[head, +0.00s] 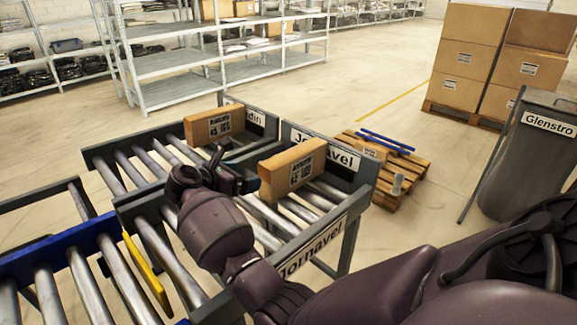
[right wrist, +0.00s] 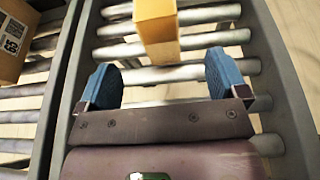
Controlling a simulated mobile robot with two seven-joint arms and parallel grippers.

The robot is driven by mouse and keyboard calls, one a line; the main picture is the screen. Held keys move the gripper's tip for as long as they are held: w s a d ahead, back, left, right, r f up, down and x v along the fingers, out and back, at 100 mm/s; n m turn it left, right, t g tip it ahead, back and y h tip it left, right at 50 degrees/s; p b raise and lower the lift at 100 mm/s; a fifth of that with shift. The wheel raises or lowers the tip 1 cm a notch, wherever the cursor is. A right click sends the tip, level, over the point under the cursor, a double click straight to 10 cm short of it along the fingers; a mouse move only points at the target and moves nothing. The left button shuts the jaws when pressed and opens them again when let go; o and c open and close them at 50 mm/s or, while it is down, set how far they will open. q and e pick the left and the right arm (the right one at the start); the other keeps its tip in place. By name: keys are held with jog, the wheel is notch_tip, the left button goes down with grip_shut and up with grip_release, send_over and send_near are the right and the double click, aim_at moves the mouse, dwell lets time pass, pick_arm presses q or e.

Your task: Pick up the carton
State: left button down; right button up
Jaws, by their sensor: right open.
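Two brown cartons with printed labels stand on the roller conveyors. The nearer carton (head: 292,168) is on the conveyor marked Jornavel, close to its end plate. The other carton (head: 213,126) is on the neighbouring conveyor behind it. My right gripper (head: 232,170) is over the Jornavel rollers, just left of the nearer carton. In the right wrist view the blue-padded gripper (right wrist: 160,76) is open and empty. The nearer carton (right wrist: 157,28) is ahead, between the lines of the fingers but beyond their tips. The other carton (right wrist: 12,45) shows at the left edge. My left gripper is not in view.
Conveyor side rails (head: 325,232) flank the rollers. A blue beam (head: 60,248) and yellow bar (head: 148,272) are at lower left. A pallet (head: 395,170), a grey bin (head: 530,155) and stacked boxes (head: 465,58) stand to the right. Shelves (head: 175,63) are behind.

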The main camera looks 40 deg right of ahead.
aim_at(265, 173)
jog(key=x, duration=0.5)
jog(key=shift+d+f, duration=0.1)
jog(key=shift+f, duration=0.05)
jog(key=shift+b+x, duration=0.3)
jog(key=shift+x, duration=2.05)
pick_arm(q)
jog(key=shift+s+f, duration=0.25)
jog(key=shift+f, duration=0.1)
pick_arm(e)
jog(key=shift+w+d+f, duration=0.2)
jog(key=shift+w+d, duration=0.05)
jog(key=c, duration=1.3)
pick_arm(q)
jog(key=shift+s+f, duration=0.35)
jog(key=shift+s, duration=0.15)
pick_arm(e)
jog(key=shift+r, duration=0.15)
